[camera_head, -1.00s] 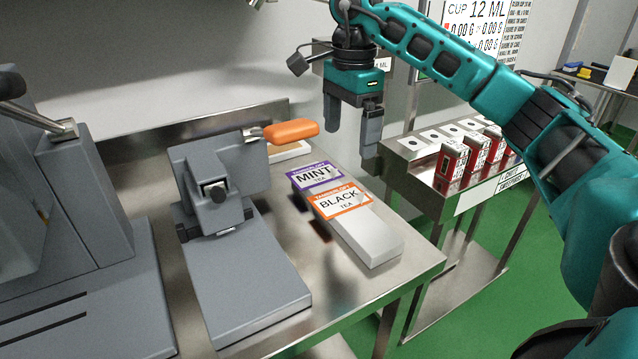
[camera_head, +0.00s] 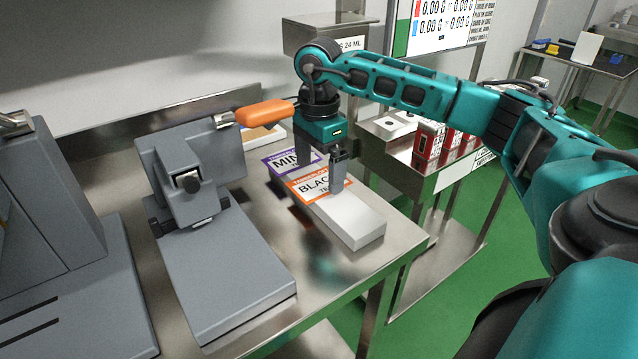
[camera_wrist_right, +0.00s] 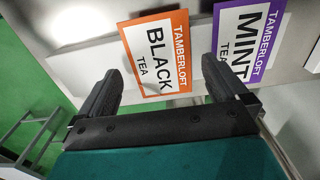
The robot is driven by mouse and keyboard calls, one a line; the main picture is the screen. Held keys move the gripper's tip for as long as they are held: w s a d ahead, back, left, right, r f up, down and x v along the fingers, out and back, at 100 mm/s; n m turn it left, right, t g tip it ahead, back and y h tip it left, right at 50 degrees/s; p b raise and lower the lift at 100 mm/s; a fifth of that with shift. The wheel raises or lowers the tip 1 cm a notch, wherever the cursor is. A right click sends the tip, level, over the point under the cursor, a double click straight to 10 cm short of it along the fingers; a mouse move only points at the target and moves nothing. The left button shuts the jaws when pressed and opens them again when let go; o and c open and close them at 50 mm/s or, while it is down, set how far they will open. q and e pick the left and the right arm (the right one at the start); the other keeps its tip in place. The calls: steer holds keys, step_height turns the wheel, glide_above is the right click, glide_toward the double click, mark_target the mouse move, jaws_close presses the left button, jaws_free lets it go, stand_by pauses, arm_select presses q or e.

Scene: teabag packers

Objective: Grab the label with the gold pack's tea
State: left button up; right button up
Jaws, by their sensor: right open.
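An orange-bordered BLACK tea label (camera_head: 305,184) lies on a pale block on the metal table. It also shows in the right wrist view (camera_wrist_right: 152,78). A purple-bordered MINT tea label (camera_head: 283,162) lies just behind it, and also shows in the right wrist view (camera_wrist_right: 247,38). My right gripper (camera_head: 320,173) is open and empty above the labels, pointing down. In the wrist view its fingers (camera_wrist_right: 163,76) stand on either side of the BLACK label's lower part, with the right finger near the MINT label. Contact cannot be told. No gold pack is visible. My left gripper is not in view.
A grey press with an orange handle (camera_head: 265,114) stands left of the labels. The pale block's near end (camera_head: 350,222) is bare. A side stand at right holds red boxes (camera_head: 428,142). The table's front right edge (camera_head: 400,255) is clear.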

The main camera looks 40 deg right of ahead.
steer(key=shift+f, duration=0.65)
steer(key=shift+c, duration=0.5)
steer(key=c, duration=0.8)
steer(key=shift+r, duration=0.1)
steer(key=shift+c, duration=0.2)
